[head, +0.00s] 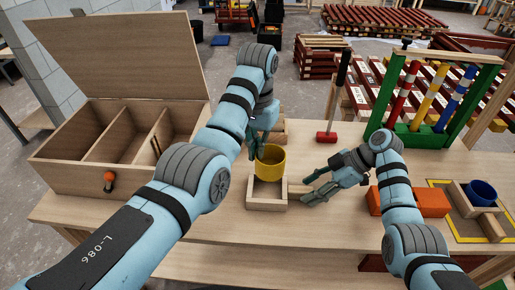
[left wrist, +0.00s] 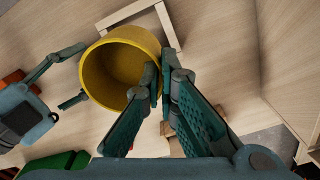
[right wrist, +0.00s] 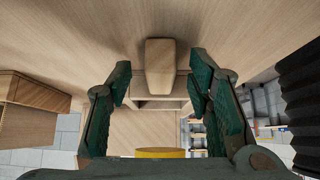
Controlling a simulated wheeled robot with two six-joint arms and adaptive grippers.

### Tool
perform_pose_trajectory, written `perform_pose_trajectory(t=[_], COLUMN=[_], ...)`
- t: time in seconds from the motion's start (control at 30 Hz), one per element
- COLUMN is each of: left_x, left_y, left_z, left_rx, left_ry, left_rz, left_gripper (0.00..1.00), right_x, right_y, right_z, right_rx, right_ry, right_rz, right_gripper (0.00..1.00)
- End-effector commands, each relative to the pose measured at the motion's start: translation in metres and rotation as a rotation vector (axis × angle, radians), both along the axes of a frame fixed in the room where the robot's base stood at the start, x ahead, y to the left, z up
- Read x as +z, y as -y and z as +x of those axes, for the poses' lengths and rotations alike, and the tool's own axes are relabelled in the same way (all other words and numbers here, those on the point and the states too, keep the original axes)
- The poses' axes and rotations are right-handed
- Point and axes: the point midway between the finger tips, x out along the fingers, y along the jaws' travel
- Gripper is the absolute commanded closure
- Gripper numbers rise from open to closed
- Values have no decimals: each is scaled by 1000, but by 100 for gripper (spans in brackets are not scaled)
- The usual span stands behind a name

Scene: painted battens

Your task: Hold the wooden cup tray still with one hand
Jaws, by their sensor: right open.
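The wooden cup tray (head: 267,206) is a small square box on the table, its short handle (right wrist: 160,66) pointing right in the head view. My right gripper (head: 308,190) is open, with its fingers on either side of the handle, apart from it in the right wrist view. My left gripper (left wrist: 163,88) is shut on the wall of a yellow cup (head: 270,163), one finger inside and one outside. The cup hangs above the tray, with a gap between them in the right wrist view. The cup hides part of the tray in the left wrist view (left wrist: 168,22).
An open divided wooden box (head: 75,172) stands at left. A red mallet (head: 327,136) and a green rack (head: 435,138) stand behind. Orange blocks (head: 430,203) lie right of my right gripper. Another tray with a blue cup (head: 482,190) sits far right. The table's front strip is clear.

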Motion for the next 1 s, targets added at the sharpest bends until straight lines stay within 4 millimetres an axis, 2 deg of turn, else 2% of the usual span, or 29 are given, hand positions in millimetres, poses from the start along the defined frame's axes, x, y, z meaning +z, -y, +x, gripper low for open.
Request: perform_pose_trajectory(t=[0.13,0.23,0.5,0.6,0.73,1.0], left_x=[0,0,0,0,0,0], left_y=[0,0,0,0,0,0], left_z=[0,0,0,0,0,0], left_rx=[0,0,0,0,0,0], left_ry=[0,0,0,0,0,0], left_rz=[0,0,0,0,0,0], left_gripper=[100,100,100,100,100,100], right_x=[3,13,69,83,91,92], right_y=[2,11,59,71,77,77], right_z=[0,1,1,1,1,1], right_rx=[-1,-2,-3,-1,1,1], right_ry=[1,2,3,2,-1,-1], right_rz=[-1,-1,-2,-1,0,0], right_gripper=[54,54,54,54,54,54])
